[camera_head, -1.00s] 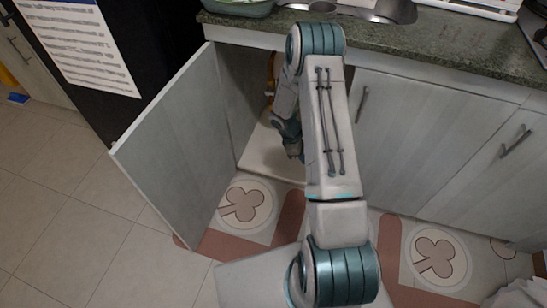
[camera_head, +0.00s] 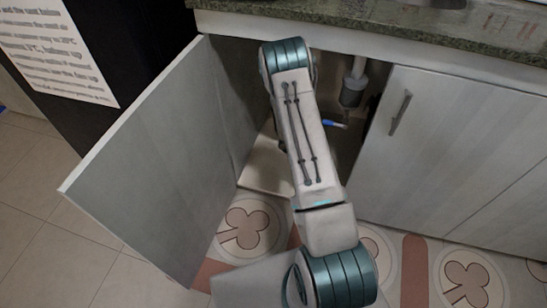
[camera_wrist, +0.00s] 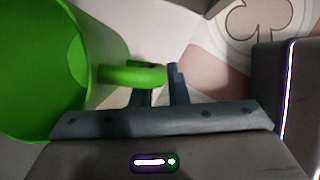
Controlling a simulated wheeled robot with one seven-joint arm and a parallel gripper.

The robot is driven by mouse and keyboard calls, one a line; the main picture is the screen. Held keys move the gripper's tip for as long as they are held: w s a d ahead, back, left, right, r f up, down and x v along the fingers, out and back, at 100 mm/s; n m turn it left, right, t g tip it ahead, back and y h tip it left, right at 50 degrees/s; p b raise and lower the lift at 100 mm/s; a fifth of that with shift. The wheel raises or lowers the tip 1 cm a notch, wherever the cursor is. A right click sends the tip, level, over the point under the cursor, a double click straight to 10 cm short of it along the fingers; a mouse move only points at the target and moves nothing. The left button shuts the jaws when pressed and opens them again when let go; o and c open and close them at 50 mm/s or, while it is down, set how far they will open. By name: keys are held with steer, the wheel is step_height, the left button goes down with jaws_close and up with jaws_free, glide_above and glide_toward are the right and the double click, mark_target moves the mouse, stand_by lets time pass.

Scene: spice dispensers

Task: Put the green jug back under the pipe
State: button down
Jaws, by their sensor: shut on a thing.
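The bright green jug (camera_wrist: 88,85) fills the left of the wrist view, with its open mouth facing the left side. My gripper (camera_wrist: 160,88) is shut on the jug's handle, which passes between the two dark fingers. In the head view my arm reaches into the open cabinet, and it hides my gripper and the jug there. The grey-white drain pipe (camera_head: 353,84) hangs under the counter inside the cabinet, to the right of my arm.
The open cabinet door (camera_head: 160,160) stands to the left of my arm. A closed door (camera_head: 440,140) is on the right. A small blue and white item (camera_head: 334,124) shows inside the cabinet below the pipe. The granite counter (camera_head: 400,30) lies above.

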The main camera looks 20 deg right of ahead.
steer(key=shift+w+a+f+b, duration=0.95)
steer(key=shift+w+a+f, duration=0.35)
steer(key=shift+w+f, duration=0.4)
steer(key=shift+w+a+f+b, duration=0.9)
steer(key=shift+w+a+f, duration=0.4)
steer(key=shift+f, duration=0.6)
steer(key=shift+w+a+f+b, duration=0.95)
steer(key=shift+w+a+f, duration=0.3)
steer(key=shift+w+f, duration=0.45)
steer(key=shift+s+f, duration=0.1)
steer(key=shift+f, duration=0.05)
steer(key=shift+f, duration=0.15)
steer(key=c, duration=1.4)
jaws_free()
